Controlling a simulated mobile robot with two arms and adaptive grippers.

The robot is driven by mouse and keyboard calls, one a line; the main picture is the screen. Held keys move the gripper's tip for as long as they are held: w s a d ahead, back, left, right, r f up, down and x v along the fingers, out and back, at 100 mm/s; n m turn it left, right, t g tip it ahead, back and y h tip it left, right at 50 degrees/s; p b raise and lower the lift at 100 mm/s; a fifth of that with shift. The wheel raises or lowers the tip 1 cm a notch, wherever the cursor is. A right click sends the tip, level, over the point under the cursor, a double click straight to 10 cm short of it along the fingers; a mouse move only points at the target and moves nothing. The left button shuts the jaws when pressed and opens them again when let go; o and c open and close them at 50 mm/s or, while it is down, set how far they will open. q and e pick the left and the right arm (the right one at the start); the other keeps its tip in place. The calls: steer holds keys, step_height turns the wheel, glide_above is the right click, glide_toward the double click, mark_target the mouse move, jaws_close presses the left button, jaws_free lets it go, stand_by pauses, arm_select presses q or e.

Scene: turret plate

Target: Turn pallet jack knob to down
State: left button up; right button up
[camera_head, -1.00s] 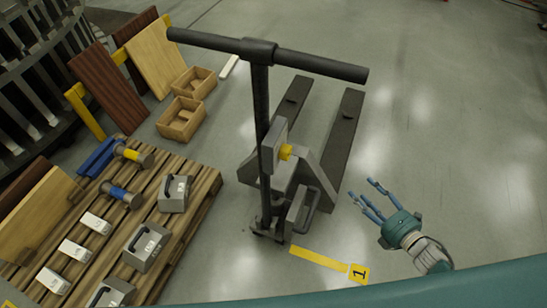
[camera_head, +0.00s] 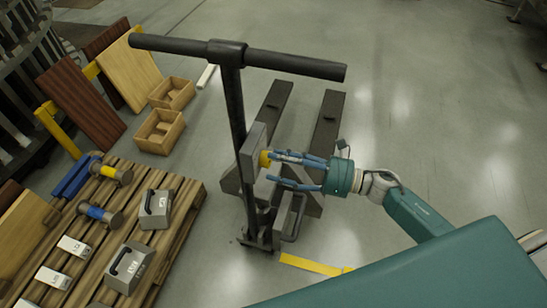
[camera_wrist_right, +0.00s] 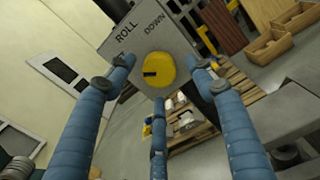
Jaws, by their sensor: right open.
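The pallet jack stands upright on the floor, with a black T-handle (camera_head: 290,63) and dark forks (camera_head: 325,125) behind it. A grey plate (camera_head: 252,148) on its column carries the yellow knob (camera_head: 265,158). In the right wrist view the yellow knob (camera_wrist_right: 159,69) has a dark mark on its left side, and the plate (camera_wrist_right: 150,32) reads ROLL and DOWN. My right gripper (camera_head: 275,168) is open, its blue fingers pointing left at the knob. In the right wrist view the fingers (camera_wrist_right: 160,80) spread around the knob's sides and below it; I cannot tell whether they touch it. My left gripper is not in view.
A wooden pallet (camera_head: 185,205) with grey weights (camera_head: 155,208) and hammer-like tools stands at the left. Yellow tape (camera_head: 310,264) marks the floor in front.

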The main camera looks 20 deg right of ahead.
steer(key=shift+x, duration=0.9)
